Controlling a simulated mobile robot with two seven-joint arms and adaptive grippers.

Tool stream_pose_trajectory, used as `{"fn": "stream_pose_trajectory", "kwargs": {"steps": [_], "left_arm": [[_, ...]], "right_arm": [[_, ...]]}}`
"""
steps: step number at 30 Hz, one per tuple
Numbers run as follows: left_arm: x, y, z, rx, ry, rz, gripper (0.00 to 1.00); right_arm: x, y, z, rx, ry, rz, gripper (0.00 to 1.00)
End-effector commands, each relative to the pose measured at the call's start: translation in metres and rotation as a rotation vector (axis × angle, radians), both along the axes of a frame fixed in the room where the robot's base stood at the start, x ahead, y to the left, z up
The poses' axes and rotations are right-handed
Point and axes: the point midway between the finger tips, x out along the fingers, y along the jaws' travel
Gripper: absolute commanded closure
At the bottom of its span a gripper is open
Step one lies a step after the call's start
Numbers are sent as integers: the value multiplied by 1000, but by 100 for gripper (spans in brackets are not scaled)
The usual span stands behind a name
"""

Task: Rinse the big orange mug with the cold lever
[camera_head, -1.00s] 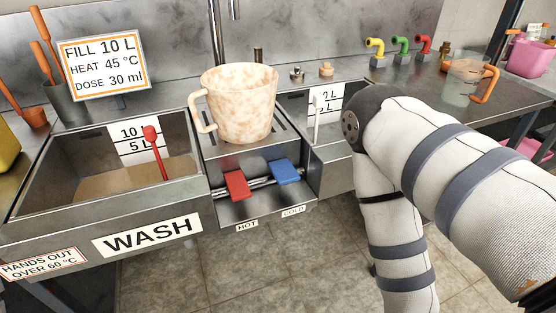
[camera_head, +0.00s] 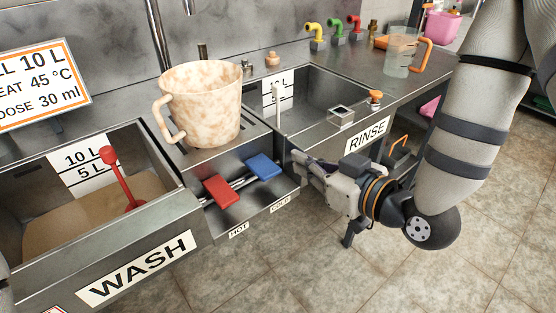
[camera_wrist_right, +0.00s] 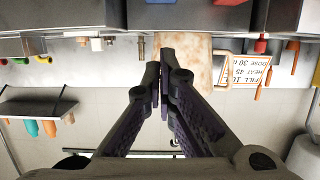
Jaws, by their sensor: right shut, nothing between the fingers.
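The big mug (camera_head: 200,105) is pale cream with mottled orange-brown patches and stands upright on the grated ledge between the two sinks. It also shows upside down in the wrist view (camera_wrist_right: 188,58). The blue lever (camera_head: 264,167), above the COLD label, sticks out from the ledge's front below the mug. My right gripper (camera_head: 298,160) is shut and empty, just right of the blue lever, with a visible gap. Its closed fingers (camera_wrist_right: 160,78) point toward the mug side in the wrist view. My left gripper is not in view.
The red HOT lever (camera_head: 220,192) sits left of the blue one. The wash sink (camera_head: 100,185) holds a red-handled tool; the rinse sink (camera_head: 325,95) is right of the mug. A clear jug (camera_head: 400,52) with an orange handle stands on the right counter.

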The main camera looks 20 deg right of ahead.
Motion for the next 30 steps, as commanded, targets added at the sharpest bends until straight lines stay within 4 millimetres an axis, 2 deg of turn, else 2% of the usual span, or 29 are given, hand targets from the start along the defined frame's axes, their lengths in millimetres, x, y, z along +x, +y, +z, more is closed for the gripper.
{"fn": "stream_pose_trajectory", "kwargs": {"steps": [9, 13, 17, 20, 27, 30], "left_arm": [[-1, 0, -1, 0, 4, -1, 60], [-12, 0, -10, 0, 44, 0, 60], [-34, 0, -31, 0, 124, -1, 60], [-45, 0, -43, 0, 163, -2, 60], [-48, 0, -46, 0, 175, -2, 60], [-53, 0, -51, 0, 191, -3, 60]], "right_arm": [[1, 0, 1, 1, -6, 0, 100], [8, 3, -7, 0, 5, 0, 100], [26, 9, -19, 1, 14, 1, 100], [46, 17, -24, -1, 10, 2, 100], [93, 34, -27, 1, -2, 0, 100], [92, 33, -48, 1, 6, -1, 100]]}}
